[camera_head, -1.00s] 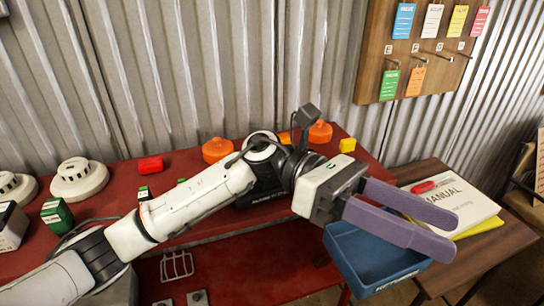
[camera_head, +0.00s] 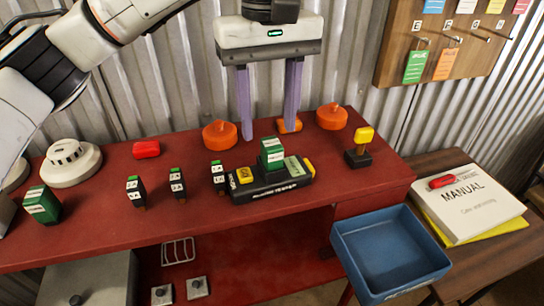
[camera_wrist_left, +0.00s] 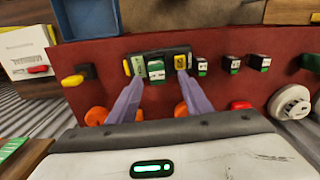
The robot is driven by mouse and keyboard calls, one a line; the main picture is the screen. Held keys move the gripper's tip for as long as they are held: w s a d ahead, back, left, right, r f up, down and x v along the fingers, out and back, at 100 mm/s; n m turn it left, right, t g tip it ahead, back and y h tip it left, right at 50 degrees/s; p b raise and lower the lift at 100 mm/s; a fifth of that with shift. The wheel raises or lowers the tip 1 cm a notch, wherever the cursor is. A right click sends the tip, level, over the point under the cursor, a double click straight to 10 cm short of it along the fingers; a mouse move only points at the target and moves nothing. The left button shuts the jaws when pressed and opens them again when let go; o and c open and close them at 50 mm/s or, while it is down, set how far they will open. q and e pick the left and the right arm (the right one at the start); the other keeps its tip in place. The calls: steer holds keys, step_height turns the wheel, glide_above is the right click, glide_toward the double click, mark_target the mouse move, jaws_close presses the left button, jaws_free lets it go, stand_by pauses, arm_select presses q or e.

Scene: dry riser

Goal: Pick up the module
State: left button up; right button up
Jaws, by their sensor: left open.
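A green module (camera_head: 271,153) with a white label stands upright in a black base (camera_head: 270,185) on the red bench; it also shows in the left wrist view (camera_wrist_left: 156,72). My left gripper (camera_head: 268,135) points down above the bench, open and empty. In the wrist view its purple fingers lie on either side of the green module, but I cannot tell whether they are level with it. A second green block (camera_head: 42,204) with a white label sits at the bench's left. My right gripper is not in view.
Several small black blocks, among them one (camera_head: 135,192), stand left of the base. Orange caps (camera_head: 220,135) and a yellow-topped switch (camera_head: 361,146) are nearby. A blue bin (camera_head: 428,243) is at the right front, beside a manual (camera_head: 462,205). Corrugated wall stands behind.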

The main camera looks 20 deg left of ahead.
mark_target(272, 142)
arm_select(q)
steer(key=f, duration=0.5)
steer(key=shift+w+d+f+p, duration=0.1)
steer(key=shift+w+f+p, duration=0.15)
steer(key=shift+f+p, duration=0.15)
jaws_close()
step_height(272, 142, up, 9)
steer(key=shift+r, duration=0.2)
steer(key=shift+r+p, duration=2.5)
steer(key=shift+r, duration=0.1)
